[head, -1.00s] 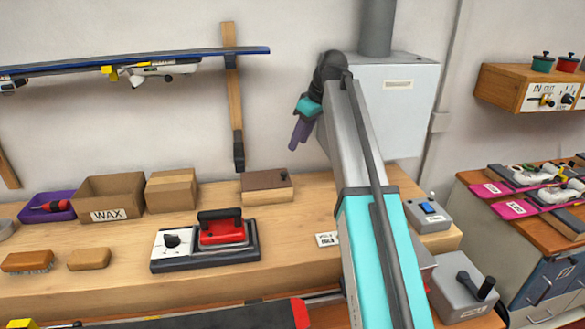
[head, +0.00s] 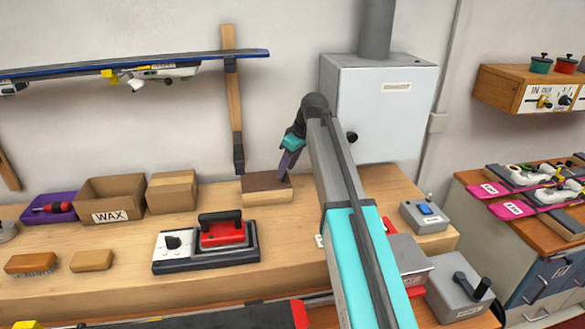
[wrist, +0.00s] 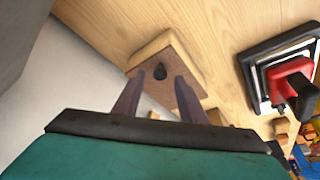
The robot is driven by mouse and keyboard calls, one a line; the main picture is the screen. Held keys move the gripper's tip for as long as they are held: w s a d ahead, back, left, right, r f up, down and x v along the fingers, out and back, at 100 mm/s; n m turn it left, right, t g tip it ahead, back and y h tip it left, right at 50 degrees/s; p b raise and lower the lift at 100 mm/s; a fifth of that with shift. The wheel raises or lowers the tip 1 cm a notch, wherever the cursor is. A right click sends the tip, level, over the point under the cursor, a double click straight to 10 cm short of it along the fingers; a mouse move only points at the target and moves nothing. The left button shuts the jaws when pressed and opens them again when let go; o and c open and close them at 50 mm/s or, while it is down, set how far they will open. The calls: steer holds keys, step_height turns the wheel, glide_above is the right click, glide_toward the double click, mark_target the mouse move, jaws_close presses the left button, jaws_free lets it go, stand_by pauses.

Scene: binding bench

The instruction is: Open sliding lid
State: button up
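A small wooden box (head: 268,198) with a dark brown sliding lid (head: 262,181) sits near the back of the bench. The lid looks shut. In the wrist view the lid (wrist: 186,88) carries a small dark knob (wrist: 160,72), with the pale box (wrist: 150,50) around it. My gripper (head: 284,172) is right above the box's right end, pointing down. In the wrist view its two fingers (wrist: 160,80) are apart, and the knob shows between their tips. I see no contact; the exact gap is unclear. In the head view my gripper hides the knob.
A red iron (head: 222,232) on a dark base stands in front of the box. A closed tan box (head: 172,193) and an open WAX carton (head: 110,198) stand to the left. A grey wall cabinet (head: 380,110) is behind my arm. Bare bench lies between.

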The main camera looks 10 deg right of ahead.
steer(key=shift+x, duration=0.95)
jaws_close()
